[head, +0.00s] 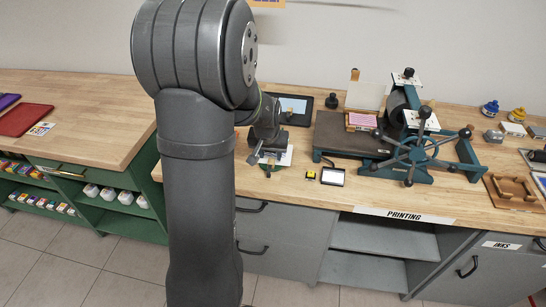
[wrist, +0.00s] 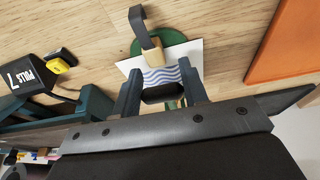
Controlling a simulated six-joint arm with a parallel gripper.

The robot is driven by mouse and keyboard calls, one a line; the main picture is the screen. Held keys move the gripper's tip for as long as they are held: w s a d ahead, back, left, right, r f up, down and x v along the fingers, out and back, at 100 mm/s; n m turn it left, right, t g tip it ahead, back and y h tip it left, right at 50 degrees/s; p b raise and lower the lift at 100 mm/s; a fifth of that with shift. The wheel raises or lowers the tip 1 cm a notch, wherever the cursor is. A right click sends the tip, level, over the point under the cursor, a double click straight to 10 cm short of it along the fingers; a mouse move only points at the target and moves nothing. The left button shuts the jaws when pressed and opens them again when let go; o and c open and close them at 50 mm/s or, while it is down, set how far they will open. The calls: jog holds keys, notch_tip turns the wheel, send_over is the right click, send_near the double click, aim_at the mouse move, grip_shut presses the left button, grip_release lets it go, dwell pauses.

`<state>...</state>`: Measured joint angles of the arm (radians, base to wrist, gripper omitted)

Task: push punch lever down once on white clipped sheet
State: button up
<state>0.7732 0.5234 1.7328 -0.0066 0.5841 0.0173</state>
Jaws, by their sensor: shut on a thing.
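My gripper (wrist: 162,88) has its two fingers on either side of a dark, rounded piece, which looks like the end of the punch lever (wrist: 163,93), and is shut on it. Just beyond it lies the white sheet (wrist: 190,56) with blue wavy lines. A dark strap with a wooden block (wrist: 152,56) overlaps the sheet at its far edge, over a round green base (wrist: 176,46). In the head view my gripper (head: 268,153) is low over the white sheet (head: 285,158) on the bench. The arm hides much of the punch; how far down the lever is cannot be told.
A small yellow-and-black counter (head: 311,174) and a white-faced pad (head: 332,177) lie to the right on the bench. A dark tablet (head: 292,108) is behind. A teal press with a spoked wheel (head: 408,145) stands farther right. The front bench edge is close.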

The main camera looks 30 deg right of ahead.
jog(key=shift+f, duration=0.2)
jog(key=shift+r, duration=0.6)
dwell(0.4)
jog(key=o, duration=1.6)
jog(key=shift+c, duration=0.2)
jog(key=shift+r, duration=0.15)
jog(key=s+a+r, duration=0.5)
jog(key=r, duration=0.2)
jog(key=shift+a+r, duration=0.15)
jog(key=shift+r, duration=0.15)
jog(key=shift+f, duration=0.1)
